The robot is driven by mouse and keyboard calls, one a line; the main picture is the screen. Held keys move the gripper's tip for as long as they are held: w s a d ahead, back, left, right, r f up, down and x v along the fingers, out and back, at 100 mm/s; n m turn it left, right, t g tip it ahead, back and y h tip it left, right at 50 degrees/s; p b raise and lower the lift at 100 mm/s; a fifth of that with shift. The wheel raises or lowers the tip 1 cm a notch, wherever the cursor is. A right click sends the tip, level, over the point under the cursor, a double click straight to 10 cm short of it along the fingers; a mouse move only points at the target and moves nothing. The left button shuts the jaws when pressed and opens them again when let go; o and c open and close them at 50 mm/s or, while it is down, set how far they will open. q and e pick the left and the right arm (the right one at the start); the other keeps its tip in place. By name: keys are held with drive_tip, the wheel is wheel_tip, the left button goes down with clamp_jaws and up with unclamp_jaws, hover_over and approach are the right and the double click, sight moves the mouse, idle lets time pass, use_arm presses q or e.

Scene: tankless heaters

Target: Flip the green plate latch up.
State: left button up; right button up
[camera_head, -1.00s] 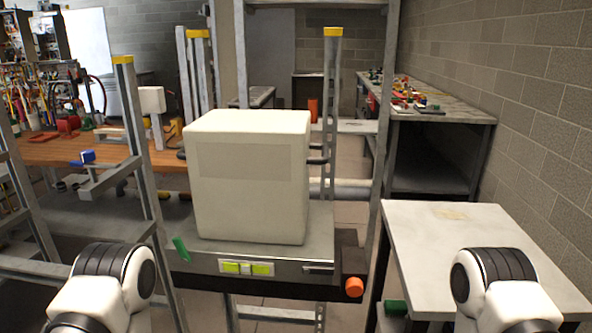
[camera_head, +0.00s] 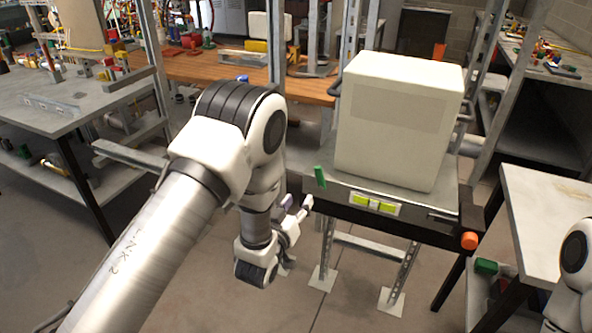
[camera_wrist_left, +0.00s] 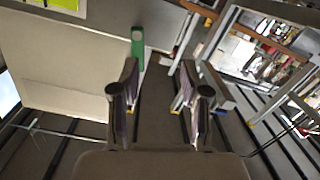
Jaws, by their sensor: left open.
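The green plate latch (camera_head: 320,177) is a small upright green plate at the left front corner of the heater's metal stand (camera_head: 440,199). In the left wrist view the green latch (camera_wrist_left: 137,48) shows above the left finger, with a round hole near its end. My left gripper (camera_head: 297,212) is open and empty, below and to the left of the latch, apart from it. In the left wrist view its two fingers (camera_wrist_left: 160,95) are spread with nothing between them. My right gripper is out of view; only part of my right arm shows at the right edge.
A white heater box (camera_head: 400,125) stands on the stand. A grey table (camera_head: 560,225) is at the right, another (camera_head: 50,110) at the left. Floor in front is clear.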

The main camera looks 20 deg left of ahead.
sight(317, 171)
use_arm(q)
drive_tip(key=shift+m+t, duration=0.3)
drive_tip(key=shift+t, duration=0.1)
drive_tip(key=w+d+r, duration=0.1)
drive_tip(key=w+r, duration=0.2)
drive_tip(key=w+d+r, duration=0.1)
drive_tip(key=w, duration=0.1)
drive_tip(key=shift+w+d+r+p, duration=0.2)
drive_tip(key=shift+d+r+p, duration=0.15)
drive_tip(key=w, duration=0.2)
drive_tip(key=w+a, duration=0.1)
drive_tip(key=shift+w+p, duration=0.3)
drive_tip(key=shift+w, duration=0.05)
drive_tip(key=shift+w+d+f, duration=0.15)
drive_tip(key=shift+w+d, duration=0.15)
drive_tip(key=shift+w, duration=0.05)
drive_tip(key=shift+s+a, duration=0.1)
clamp_jaws()
